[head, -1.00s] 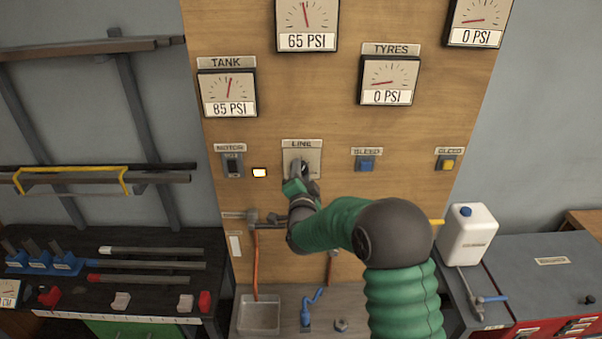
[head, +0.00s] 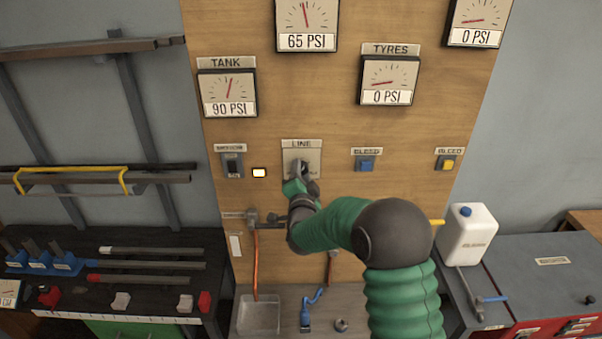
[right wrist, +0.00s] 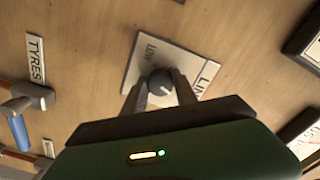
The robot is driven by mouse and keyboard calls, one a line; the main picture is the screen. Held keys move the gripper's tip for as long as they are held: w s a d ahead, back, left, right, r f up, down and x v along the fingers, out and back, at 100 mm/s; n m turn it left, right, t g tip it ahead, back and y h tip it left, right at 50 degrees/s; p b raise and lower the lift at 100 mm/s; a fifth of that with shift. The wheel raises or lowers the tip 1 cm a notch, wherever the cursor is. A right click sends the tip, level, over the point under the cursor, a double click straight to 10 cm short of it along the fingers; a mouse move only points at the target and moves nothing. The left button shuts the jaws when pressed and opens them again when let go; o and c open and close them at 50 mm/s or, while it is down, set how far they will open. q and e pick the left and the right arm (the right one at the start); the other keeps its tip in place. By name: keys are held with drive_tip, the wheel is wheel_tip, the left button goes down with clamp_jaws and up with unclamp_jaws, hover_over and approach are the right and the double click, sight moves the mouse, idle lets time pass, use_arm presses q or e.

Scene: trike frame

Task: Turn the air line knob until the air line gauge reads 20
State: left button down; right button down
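The LINE knob (right wrist: 160,82) is a dark round knob on a pale plate (right wrist: 136,72), which also shows on the wooden panel in the head view (head: 314,158). My right gripper (head: 301,172) is at the knob; in the right wrist view its two fingers (right wrist: 160,88) lie on either side of the knob and appear to touch it. In the head view the gripper covers most of the knob. The gauge (head: 307,22) above the knob reads 65 PSI; its label is out of frame. My left gripper is not in view.
The TANK gauge (head: 228,93) reads 90 PSI. The TYRES gauge (head: 389,80) and the top right gauge (head: 479,20) read 0 PSI. The motor switch (head: 233,165), a lit lamp (head: 259,172), and blue (head: 365,163) and yellow (head: 446,163) bleed buttons flank the knob. Pipes (head: 272,220) run below.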

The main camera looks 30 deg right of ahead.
drive_tip(key=c, duration=1.3)
unclamp_jaws()
drive_tip(key=shift+s+f, duration=0.1)
drive_tip(key=shift+f, duration=0.4)
drive_tip(key=shift+o, duration=1.2)
drive_tip(key=shift+r, duration=0.1)
drive_tip(key=shift+o, duration=0.5)
drive_tip(key=shift+r, duration=0.2)
drive_tip(key=b+v, duration=0.6)
drive_tip(key=v, duration=1)
drive_tip(key=shift+s+a+b, duration=0.25)
drive_tip(key=shift+s+b, duration=0.1)
drive_tip(key=shift+b, duration=0.05)
